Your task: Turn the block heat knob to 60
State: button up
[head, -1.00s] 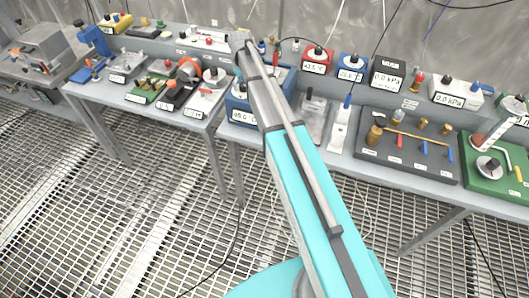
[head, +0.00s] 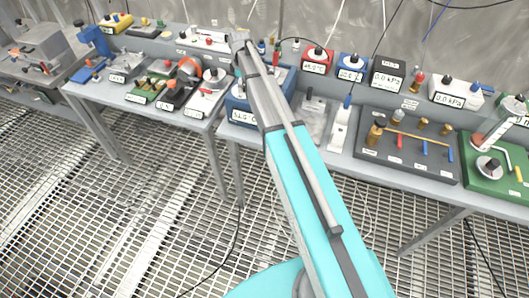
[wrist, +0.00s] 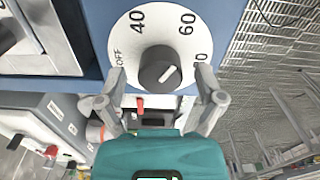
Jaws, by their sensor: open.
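The block heat knob (wrist: 159,67) is a dark grey round knob on a white dial (wrist: 135,45) marked OFF, 40, 60 and a part-hidden number at the right. Its white pointer line slants to the upper right, on the side of 60 and the part-hidden number; the exact setting is unclear. My gripper (wrist: 161,74) is open, one finger on each side of the knob. I cannot tell whether the fingers touch it. In the head view the blue heater box (head: 238,108) with a small display is partly behind my arm, which hides the knob and gripper.
A dark manifold board (head: 380,170) and a white stand (head: 340,128) lie right of the heater. A white box with a round knob (head: 209,80) stands to its left. A red-fronted display box (head: 318,60) is behind. Free grating floor lies in front.

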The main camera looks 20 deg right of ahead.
jog(key=shift+n, duration=0.7)
jog(key=shift+r, duration=0.2)
notch_tip(320, 180, up, 14)
jog(key=p, duration=1.4)
jog(key=s+f+m+b, duration=0.6)
jog(key=s+f+b, duration=0.4)
jog(key=s, duration=0.4)
jog(key=s+f+m+b, duration=0.7)
jog(key=s+f+b, duration=0.3)
jog(key=s, duration=0.5)
jog(key=shift+s+f+b, duration=0.2)
jog(key=shift+f+b, duration=0.15)
jog(key=shift+f, duration=0.2)
